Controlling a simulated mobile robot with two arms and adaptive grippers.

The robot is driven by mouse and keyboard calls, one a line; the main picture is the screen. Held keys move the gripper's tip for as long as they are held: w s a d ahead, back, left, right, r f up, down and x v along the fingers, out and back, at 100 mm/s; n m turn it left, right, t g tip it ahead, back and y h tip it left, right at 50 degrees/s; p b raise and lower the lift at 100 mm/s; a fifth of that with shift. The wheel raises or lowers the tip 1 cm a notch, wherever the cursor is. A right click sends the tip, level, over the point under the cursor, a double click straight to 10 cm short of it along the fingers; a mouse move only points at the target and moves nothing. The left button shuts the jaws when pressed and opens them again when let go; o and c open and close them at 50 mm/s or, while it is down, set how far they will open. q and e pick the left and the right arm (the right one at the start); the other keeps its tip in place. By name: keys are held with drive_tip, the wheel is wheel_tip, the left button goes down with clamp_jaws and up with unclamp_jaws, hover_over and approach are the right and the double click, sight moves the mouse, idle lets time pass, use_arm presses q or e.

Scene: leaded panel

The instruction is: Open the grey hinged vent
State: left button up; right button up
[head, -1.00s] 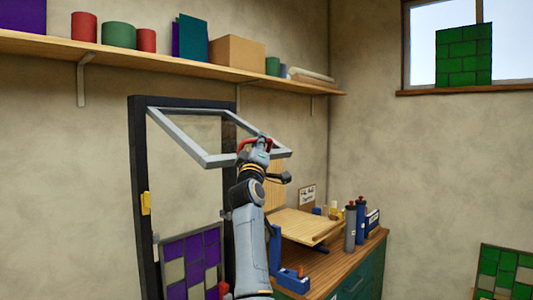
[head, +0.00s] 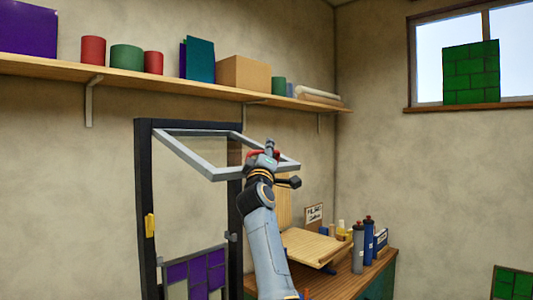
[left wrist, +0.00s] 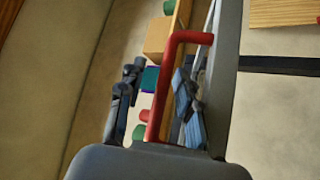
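The grey hinged vent (head: 190,158) is an open rectangular frame near the top of a dark upright frame (head: 145,215). It is tilted well out from the dark frame, its free edge toward me. My left gripper (head: 270,153) is at the right part of that free edge, by the red handle. In the left wrist view, the red handle (left wrist: 164,85) runs between the two fingers of the left gripper (left wrist: 158,98). The fingers stand apart, with background showing between them and the handle. My right gripper is not in view.
A wooden shelf (head: 110,73) with cans, books and a box runs along the wall above the vent. A workbench (head: 345,283) with bottles and a slanted board stands right of my arm.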

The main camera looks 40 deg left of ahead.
use_arm(q)
drive_tip(key=shift+f, duration=0.15)
drive_tip(key=v, duration=1.2)
idle(0.4)
